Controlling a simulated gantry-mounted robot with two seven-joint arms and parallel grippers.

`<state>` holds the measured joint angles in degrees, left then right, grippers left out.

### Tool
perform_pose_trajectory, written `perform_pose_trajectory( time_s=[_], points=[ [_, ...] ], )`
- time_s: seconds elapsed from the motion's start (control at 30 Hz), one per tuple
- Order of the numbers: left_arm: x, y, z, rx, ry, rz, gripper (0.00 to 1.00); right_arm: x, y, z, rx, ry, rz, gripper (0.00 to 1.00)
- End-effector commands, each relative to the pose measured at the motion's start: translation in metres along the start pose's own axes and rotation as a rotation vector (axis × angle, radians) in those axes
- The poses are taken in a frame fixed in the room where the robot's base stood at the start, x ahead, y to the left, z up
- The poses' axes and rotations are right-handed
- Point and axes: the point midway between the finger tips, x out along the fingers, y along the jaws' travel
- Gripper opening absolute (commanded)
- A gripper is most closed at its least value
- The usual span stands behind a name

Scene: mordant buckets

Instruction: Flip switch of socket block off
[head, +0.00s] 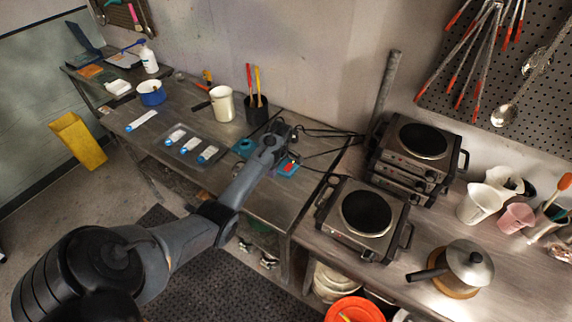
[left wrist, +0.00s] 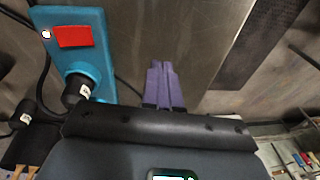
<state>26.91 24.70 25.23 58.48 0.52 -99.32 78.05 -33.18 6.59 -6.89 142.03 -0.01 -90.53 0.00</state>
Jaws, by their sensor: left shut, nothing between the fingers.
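The socket block (left wrist: 92,68) is teal, with a red rocker switch (left wrist: 75,36) near one end, a small bright spot beside the switch and a black plug (left wrist: 76,92) in it. In the head view the blue end of the socket block (head: 287,170) with its red spot shows on the metal bench, partly hidden by my left arm. My left gripper (left wrist: 160,70) has purple fingers, shut together and empty. In the left wrist view they lie to the right of the switch, apart from it. Which way the switch is tipped I cannot tell. My right gripper is not in view.
Hot plates (head: 366,212) stand right of the block, with stacked ones (head: 415,150) behind. Black cables run between. A black cup (head: 256,110) and a white jug (head: 222,104) stand behind my arm. Bench space shows in front of the block.

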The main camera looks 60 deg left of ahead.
Motion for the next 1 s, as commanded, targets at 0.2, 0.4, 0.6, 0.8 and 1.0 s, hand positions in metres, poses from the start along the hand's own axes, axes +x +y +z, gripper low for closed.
perform_pose_trajectory(
  time_s=[0.2,0.4,0.6,0.8,1.0],
  points=[
    [-0.058,0.055,-0.009,-0.062,-0.084,0.142,0.0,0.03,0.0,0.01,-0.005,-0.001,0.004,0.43],
    [-0.098,0.077,-0.01,-0.076,-0.112,0.223,0.0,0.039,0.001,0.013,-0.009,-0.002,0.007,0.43],
    [-0.11,0.083,-0.008,-0.076,-0.122,0.245,0.0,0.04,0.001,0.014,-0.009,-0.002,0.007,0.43],
    [-0.11,0.083,-0.008,-0.076,-0.121,0.245,0.0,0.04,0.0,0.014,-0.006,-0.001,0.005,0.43],
    [-0.107,0.083,-0.008,-0.075,-0.121,0.244,0.0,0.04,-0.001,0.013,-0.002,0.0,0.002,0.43]
  ],
)
